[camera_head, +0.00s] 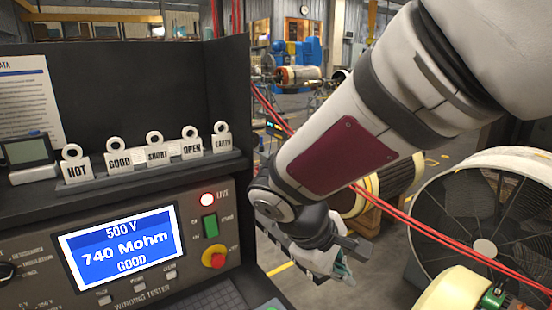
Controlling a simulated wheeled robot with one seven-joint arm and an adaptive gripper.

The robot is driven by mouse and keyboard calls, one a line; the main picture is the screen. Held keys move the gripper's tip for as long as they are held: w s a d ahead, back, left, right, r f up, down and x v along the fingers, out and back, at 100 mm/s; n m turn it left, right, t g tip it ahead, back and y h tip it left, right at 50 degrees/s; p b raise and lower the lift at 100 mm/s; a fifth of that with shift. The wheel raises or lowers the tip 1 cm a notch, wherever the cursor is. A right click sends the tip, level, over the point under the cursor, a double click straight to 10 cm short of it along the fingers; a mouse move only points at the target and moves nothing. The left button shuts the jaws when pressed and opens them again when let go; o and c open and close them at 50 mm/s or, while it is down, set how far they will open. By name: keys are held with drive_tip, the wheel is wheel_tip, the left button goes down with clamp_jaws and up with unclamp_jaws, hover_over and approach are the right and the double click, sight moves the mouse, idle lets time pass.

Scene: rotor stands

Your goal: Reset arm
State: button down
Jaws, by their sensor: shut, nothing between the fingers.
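My arm comes in from the upper right and reaches down to the middle of the picture. My gripper (343,272) hangs at the lower end of the arm, to the right of the tester and clear of its panel. The gripper is small in this view and partly hidden by my wrist; it is shut with nothing seen in it. The winding tester (190,287) stands at the left, its screen (120,248) reading 500 V, 740 Mohm, GOOD.
Tags (112,160) marked HOT, GOOD, SHORT, OPEN and EARTH stand on the tester's shelf. Red cables (440,236) run diagonally behind my arm. A large fan (485,248) stands at the right, and a wound rotor (400,178) lies behind my arm. Some floor shows below the gripper.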

drive_tip(key=s+d+r+m+y, duration=0.2)
drive_tip(key=s+m, duration=0.3)
drive_tip(key=s, duration=0.3)
drive_tip(key=s+d+r+m+t+y, duration=0.1)
drive_tip(key=s+d+r+m+y, duration=0.2)
drive_tip(key=s+d+r+m, duration=0.2)
drive_tip(key=s, duration=0.3)
drive_tip(key=shift+s+d+r+t+y, duration=0.2)
drive_tip(key=shift+d+t+y, duration=0.1)
